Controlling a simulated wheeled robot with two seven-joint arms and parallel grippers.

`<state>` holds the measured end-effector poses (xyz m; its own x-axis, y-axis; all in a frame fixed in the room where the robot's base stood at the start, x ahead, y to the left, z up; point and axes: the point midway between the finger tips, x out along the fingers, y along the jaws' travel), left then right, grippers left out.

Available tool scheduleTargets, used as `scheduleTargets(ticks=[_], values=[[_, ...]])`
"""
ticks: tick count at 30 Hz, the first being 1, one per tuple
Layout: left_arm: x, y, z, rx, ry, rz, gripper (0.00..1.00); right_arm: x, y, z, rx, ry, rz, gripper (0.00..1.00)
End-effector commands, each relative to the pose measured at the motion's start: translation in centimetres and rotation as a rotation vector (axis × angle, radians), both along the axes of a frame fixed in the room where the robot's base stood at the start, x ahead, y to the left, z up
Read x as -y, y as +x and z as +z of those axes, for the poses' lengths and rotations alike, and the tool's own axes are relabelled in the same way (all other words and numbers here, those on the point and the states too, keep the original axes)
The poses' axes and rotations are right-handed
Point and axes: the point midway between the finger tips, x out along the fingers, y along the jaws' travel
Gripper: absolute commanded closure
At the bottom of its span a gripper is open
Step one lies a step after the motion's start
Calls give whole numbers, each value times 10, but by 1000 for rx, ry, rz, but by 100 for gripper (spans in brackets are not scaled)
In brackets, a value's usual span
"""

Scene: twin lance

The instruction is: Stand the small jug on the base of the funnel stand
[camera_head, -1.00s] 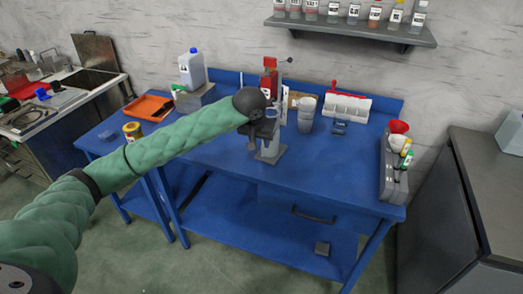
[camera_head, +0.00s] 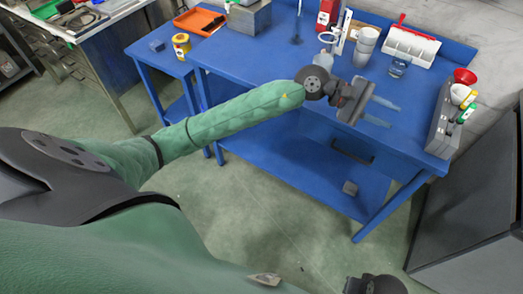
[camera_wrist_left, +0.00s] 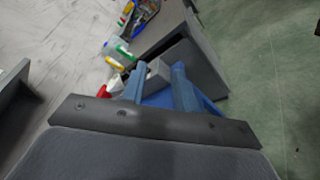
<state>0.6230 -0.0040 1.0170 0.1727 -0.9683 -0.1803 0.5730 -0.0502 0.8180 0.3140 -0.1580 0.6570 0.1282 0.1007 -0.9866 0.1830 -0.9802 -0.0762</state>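My left gripper (camera_head: 394,116) is open and empty above the front right of the blue table. Its two blue-grey fingers stand apart in the left wrist view (camera_wrist_left: 158,80). A white ring and upright, which look like the funnel stand (camera_head: 342,32), stand at the back of the table, left of the grey cups. A pale translucent vessel, perhaps the small jug (camera_head: 323,60), shows just behind my left wrist and is partly hidden. The stand's base cannot be made out. My right gripper's fingers are not in view.
Stacked grey cups (camera_head: 365,44) and a white bin rack (camera_head: 411,43) stand at the back. A grey caddy (camera_head: 440,128) with a red funnel (camera_head: 465,76) is at the right edge. An orange tray (camera_head: 199,20) and yellow jar (camera_head: 181,45) are left. The table's left middle is clear.

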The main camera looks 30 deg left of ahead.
Motion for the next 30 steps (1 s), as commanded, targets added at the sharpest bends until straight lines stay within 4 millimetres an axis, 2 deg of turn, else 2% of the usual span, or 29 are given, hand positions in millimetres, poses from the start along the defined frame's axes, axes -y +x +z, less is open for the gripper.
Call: scheduleTargets(ticks=[2, 5, 9, 13, 17, 20, 22, 25, 26, 27, 29, 30], values=[[9, -9, 14, -167, -215, 51, 70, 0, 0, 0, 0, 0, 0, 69], [6, -10, 33, -396, -487, 121, 70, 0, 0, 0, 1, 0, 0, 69], [-17, -1, 43, -734, -862, 219, 70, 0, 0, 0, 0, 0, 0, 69], [-52, 11, 30, -1055, -1211, 315, 70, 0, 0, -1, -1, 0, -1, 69], [-92, 18, -7, -1367, -1564, 419, 70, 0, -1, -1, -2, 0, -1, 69], [-123, 14, -52, -1594, -1841, 511, 70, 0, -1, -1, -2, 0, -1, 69], [-142, 5, -88, -1740, -2041, 580, 70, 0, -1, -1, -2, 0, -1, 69], [-163, -18, -146, -1924, -2334, 698, 70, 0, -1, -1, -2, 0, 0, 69], [-169, -28, -164, 1887, 2320, -706, 70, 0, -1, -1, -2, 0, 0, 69], [-174, -43, -187, 1775, 2229, -695, 70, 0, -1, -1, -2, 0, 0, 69], [-181, -69, -222, 1604, 2094, -680, 70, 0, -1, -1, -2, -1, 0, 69], [-183, -90, -244, 1490, 2007, -673, 70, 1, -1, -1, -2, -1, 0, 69]])
